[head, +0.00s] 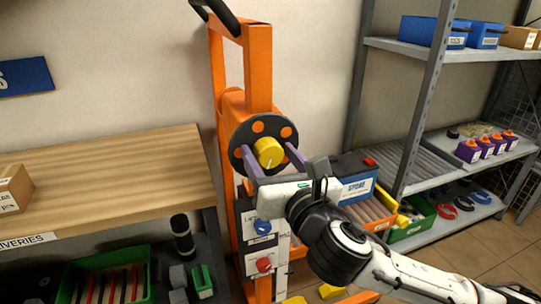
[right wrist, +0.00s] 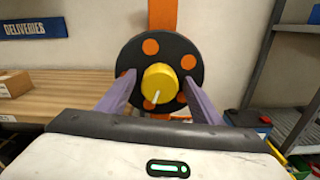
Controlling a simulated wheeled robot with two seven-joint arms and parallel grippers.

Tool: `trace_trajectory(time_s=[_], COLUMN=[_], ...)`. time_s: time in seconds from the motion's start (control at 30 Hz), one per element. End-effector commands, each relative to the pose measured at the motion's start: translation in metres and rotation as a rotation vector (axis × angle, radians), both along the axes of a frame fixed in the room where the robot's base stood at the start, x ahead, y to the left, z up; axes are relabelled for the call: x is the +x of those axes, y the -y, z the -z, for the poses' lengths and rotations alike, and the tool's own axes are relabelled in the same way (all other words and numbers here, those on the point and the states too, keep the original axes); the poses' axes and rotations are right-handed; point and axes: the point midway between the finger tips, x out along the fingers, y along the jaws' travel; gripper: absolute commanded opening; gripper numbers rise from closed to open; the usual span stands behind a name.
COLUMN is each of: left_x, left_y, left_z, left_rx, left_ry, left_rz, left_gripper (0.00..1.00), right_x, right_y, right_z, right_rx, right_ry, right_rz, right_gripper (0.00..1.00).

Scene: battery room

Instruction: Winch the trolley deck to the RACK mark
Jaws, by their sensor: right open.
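The trolley's orange mast (head: 258,75) stands in the middle of the head view. It carries a black winch disc with orange dots (head: 242,135) and a yellow hub knob (head: 268,152). The knob's white line points down, slightly left, in the right wrist view (right wrist: 160,77). My right gripper (head: 270,162) is open, its purple fingers on either side of the knob; contact cannot be told. A battery labelled SPARE (head: 358,188) sits on what looks like the orange roller deck (head: 372,217), partly behind my right arm. No RACK mark is readable. My left gripper is out of view.
Blue (head: 263,227) and red (head: 264,265) knobs are on the mast's panel below the winch. A wooden bench (head: 120,170) stands left, with a green bin (head: 75,272) underneath. Grey shelving (head: 415,170) stands right. Floor (head: 480,250) shows at the lower right.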

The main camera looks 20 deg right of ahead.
Motion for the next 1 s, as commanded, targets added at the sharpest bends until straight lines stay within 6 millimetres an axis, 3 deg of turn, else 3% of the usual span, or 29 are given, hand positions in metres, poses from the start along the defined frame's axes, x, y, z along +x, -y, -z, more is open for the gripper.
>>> trace_trajectory(time_s=[0.2, 0.47, 0.77, 1.0], left_x=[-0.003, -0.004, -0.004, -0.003], left_y=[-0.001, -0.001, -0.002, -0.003], left_z=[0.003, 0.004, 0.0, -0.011], left_rx=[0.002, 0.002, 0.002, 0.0], left_ry=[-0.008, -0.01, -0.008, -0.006], left_rz=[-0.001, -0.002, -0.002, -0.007], left_gripper=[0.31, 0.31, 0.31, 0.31], right_x=[0.0, 0.0, 0.0, 0.0], right_y=[0.0, 0.0, 0.0, -0.001], right_z=[0.0, 0.0, 0.0, -0.001], right_rx=[0.0, 0.0, 0.036, 0.17], right_ry=[0.0, 0.0, -0.002, -0.01], right_rz=[0.0, 0.001, 0.002, 0.001], right_gripper=[0.6, 0.19, 0.19, 0.19])
